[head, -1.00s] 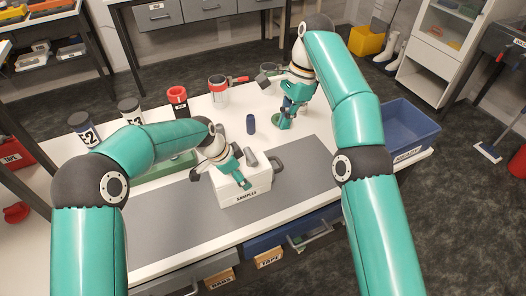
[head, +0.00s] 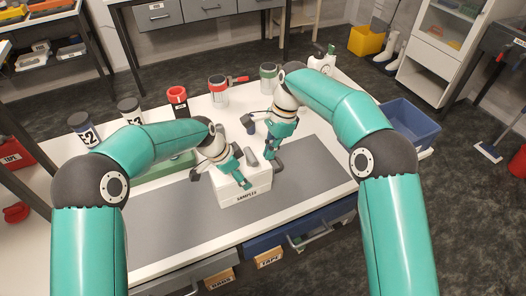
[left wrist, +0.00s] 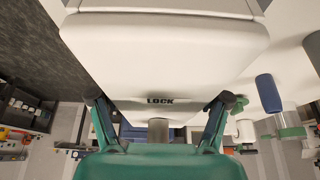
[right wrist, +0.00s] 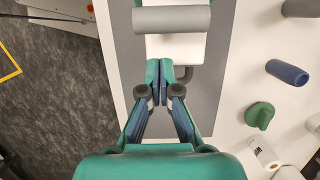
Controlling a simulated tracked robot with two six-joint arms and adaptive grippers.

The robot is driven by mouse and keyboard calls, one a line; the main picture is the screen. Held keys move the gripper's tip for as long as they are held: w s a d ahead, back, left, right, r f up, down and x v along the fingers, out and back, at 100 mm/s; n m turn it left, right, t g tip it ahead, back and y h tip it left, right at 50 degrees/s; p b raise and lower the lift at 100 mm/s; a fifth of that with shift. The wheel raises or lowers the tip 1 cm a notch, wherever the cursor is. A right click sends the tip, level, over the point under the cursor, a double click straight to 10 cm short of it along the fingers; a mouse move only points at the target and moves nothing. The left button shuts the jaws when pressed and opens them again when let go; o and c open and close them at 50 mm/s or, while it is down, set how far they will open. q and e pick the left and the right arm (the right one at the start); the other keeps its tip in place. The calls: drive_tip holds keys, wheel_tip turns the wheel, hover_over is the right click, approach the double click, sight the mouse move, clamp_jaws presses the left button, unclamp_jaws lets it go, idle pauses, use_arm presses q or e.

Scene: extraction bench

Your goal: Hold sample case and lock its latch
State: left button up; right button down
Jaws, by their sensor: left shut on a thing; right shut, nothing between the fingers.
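The white sample case (head: 243,192), labelled SAMPLES, stands on the grey mat. My left gripper (head: 243,184) is shut on the case, its fingers spread along two sides. The left wrist view shows the case's white face (left wrist: 160,55) with the word LOCK between the fingers. A grey bar (head: 251,154) sits on the case top. My right gripper (head: 274,168) is at the case's right side, its fingers shut and empty.
A dark blue cylinder (head: 250,128) stands behind the case, close to the right gripper. A blue bin (head: 412,122) is at right. The mat's right part is clear.

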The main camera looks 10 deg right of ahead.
sight(255, 161)
drive_tip(key=shift+s+a+r, duration=0.15)
drive_tip(key=shift+s+a, duration=0.05)
drive_tip(key=shift+a, duration=0.35)
drive_tip(key=shift+s+a+r, duration=0.1)
drive_tip(key=shift+s+a, duration=0.1)
drive_tip(key=shift+a, duration=0.35)
drive_tip(key=shift+s+a+m+t, duration=0.1)
drive_tip(key=shift+s+m+t, duration=0.1)
drive_tip(key=shift+m, duration=0.4)
drive_tip(key=shift+s+a+m+t, duration=0.1)
drive_tip(key=shift+s+m+t, duration=0.1)
drive_tip(key=shift+m, duration=0.4)
drive_tip(key=m, duration=0.2)
drive_tip(key=shift+s+a+m, duration=0.2)
drive_tip(key=shift+s+m, duration=0.1)
drive_tip(key=shift+s, duration=0.05)
drive_tip(key=m, duration=0.1)
drive_tip(key=a+m+t, duration=0.1)
drive_tip(key=m, duration=0.1)
drive_tip(key=shift+s+m, duration=0.3)
drive_tip(key=shift+s, duration=0.1)
drive_tip(key=shift+s+a+m+t, duration=0.1)
drive_tip(key=shift+a+m+t, duration=0.15)
drive_tip(key=shift+m+t, duration=0.05)
drive_tip(key=shift+s+a, duration=0.1)
drive_tip(key=shift+a, duration=0.5)
use_arm(q)
drive_tip(key=shift+d, duration=0.1)
